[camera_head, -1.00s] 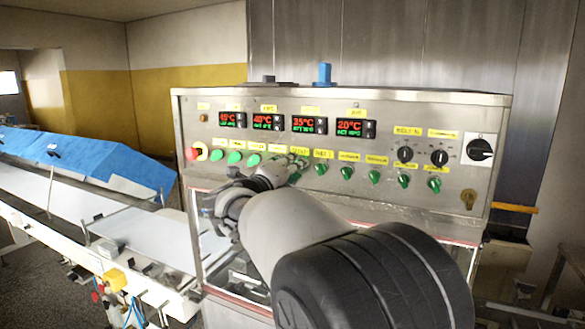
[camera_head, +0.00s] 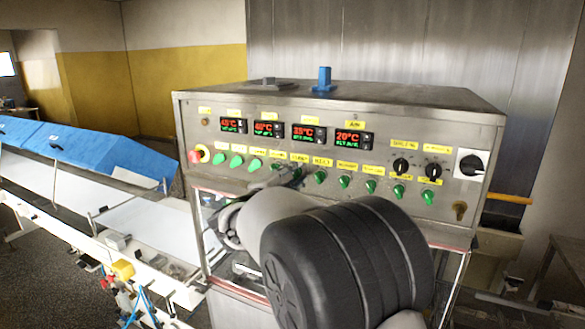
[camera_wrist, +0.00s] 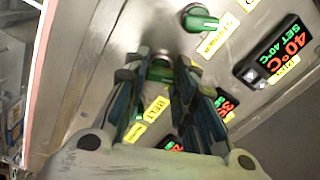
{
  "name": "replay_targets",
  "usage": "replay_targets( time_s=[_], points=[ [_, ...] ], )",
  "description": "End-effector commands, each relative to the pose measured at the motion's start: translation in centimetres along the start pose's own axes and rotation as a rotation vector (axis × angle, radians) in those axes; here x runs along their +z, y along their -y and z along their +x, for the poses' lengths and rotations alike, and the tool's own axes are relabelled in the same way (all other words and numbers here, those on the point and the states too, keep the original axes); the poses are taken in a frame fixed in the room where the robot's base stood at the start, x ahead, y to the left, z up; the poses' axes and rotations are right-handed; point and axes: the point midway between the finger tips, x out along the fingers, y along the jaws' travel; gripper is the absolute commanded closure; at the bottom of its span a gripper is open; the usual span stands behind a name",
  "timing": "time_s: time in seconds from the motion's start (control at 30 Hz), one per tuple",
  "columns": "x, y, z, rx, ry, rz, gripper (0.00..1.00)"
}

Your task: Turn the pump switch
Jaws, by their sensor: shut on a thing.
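The stainless control panel (camera_head: 380,158) carries a row of green rotary switches under yellow labels. I cannot read which label names the pump. My gripper (camera_wrist: 159,72) is shut on one green switch (camera_wrist: 159,68), seen between its two fingers in the wrist view. A yellow label (camera_wrist: 156,109) lies beside that switch, partly between the fingers. In the head view my gripper (camera_head: 278,178) is at the middle-left of the row, and my own arm hides much of it. Another green switch (camera_wrist: 201,20) sits close by, apart from the fingers.
Temperature displays (camera_head: 308,133) sit above the row. A red stop button (camera_head: 196,156) is at the left end. Black knobs (camera_head: 401,166) and a large black rotary switch (camera_head: 471,165) are at the right. A conveyor with a blue cover (camera_head: 95,158) stands at the left.

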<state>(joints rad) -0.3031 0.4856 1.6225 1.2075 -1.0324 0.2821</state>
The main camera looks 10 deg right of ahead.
Motion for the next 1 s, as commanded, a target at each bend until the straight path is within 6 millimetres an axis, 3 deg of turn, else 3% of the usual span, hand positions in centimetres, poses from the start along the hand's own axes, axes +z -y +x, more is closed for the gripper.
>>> replay_targets(
  time_s=[0.33, 0.9, 0.93, 1.0],
  points=[
    [-0.01, 0.09, 0.01, 0.000, 0.000, -0.154, 0.99],
    [0.03, -0.02, 0.00, 0.000, 0.000, -0.185, 0.99],
    [0.03, -0.03, 0.00, 0.000, 0.000, -0.185, 0.74],
    [0.03, -0.03, 0.00, 0.000, 0.000, -0.184, 0.69]
  ],
)
